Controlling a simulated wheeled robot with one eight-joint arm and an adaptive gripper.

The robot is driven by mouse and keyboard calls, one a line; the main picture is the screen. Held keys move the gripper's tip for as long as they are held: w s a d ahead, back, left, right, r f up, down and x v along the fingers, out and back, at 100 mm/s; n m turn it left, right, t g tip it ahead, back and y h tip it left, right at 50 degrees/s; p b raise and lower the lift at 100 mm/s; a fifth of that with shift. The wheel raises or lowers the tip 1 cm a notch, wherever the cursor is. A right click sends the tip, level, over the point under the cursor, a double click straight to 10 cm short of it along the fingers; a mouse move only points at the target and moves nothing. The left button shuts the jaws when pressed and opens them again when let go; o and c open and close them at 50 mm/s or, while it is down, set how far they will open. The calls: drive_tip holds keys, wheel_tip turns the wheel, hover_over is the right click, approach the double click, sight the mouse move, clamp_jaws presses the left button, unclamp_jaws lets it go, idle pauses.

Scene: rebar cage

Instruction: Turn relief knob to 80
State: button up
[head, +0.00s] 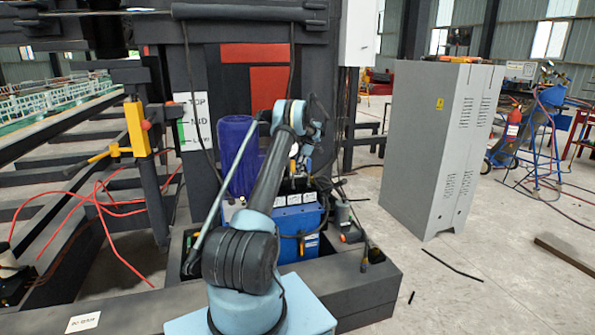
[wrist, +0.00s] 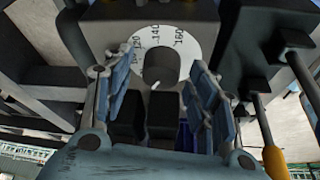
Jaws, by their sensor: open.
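The relief knob (wrist: 160,66) is a dark grey round knob on a white dial plate (wrist: 178,36) in the wrist view. The numbers 120, 140 and 160 can be read along the dial's upper part. A small white mark shows at the knob's lower edge; the number beside it cannot be read. My gripper (wrist: 161,72) is open, with one finger left and one right of the knob. No grip on the knob shows, and the depth gap cannot be told. In the head view the knob cannot be made out, and my arm covers part of the area.
A blue power unit (head: 300,222) with labels and hoses stands behind my arm, beside a blue drum (head: 238,150). A grey cabinet (head: 430,150) stands to the right. In the wrist view, a dark fitting with a yellow-ended rod (wrist: 274,160) lies right of my gripper.

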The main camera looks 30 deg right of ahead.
drive_tip(key=shift+c, duration=0.6)
drive_tip(key=c, duration=0.9)
drive_tip(key=shift+c, duration=0.2)
drive_tip(key=shift+m+t+h, duration=0.4)
drive_tip(key=shift+m+t, duration=0.3)
drive_tip(key=shift+m, duration=1.4)
drive_tip(key=o, duration=1.1)
drive_tip(key=shift+c, duration=0.2)
drive_tip(key=shift+a, duration=0.1)
drive_tip(key=shift+s, duration=0.1)
